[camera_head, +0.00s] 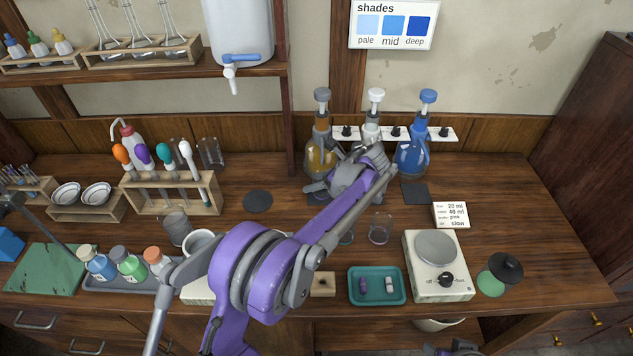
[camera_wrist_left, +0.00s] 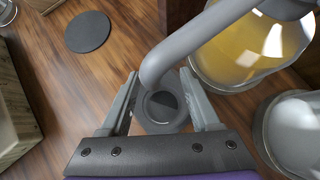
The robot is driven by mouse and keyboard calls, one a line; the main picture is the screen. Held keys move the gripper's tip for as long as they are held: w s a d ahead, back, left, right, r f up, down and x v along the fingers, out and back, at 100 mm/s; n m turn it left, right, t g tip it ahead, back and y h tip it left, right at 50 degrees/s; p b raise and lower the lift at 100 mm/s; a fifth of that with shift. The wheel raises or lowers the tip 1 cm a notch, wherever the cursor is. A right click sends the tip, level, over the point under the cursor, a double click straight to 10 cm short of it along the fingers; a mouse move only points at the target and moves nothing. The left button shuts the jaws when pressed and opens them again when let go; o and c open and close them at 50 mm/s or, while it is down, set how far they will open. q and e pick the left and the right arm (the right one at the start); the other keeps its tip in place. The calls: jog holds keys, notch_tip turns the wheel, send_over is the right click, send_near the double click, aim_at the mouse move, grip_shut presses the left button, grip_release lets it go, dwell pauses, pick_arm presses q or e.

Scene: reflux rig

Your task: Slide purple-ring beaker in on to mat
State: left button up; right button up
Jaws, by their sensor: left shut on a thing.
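My left gripper (camera_head: 325,190) is at the foot of the amber bottle (camera_head: 320,155), low over the bench. In the left wrist view its fingers (camera_wrist_left: 162,110) are shut on a small round vessel (camera_wrist_left: 160,126), taken as the purple-ring beaker. Its purple ring does not show, and my gripper hides it in the head view. The bottle's grey spout (camera_wrist_left: 185,55) curves over the vessel and covers part of it. A dark square mat (camera_head: 316,198) lies in front of the amber bottle, mostly hidden by my gripper. I cannot tell how much of the vessel is on it.
A clear and a blue bottle (camera_head: 411,155) stand to the right, with another dark mat (camera_head: 415,193). A pink-ring beaker (camera_head: 380,228) stands in front. A round dark mat (camera_head: 257,201) lies left. A hotplate (camera_head: 436,265) and teal tray (camera_head: 377,287) are near the front edge.

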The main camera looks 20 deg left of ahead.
pick_arm(q)
jog(key=o, duration=1.4)
jog(key=shift+f, duration=0.1)
jog(key=v, duration=1)
jog(key=shift+d+r, duration=0.25)
jog(key=shift+r, duration=0.1)
jog(key=shift+s, duration=0.1)
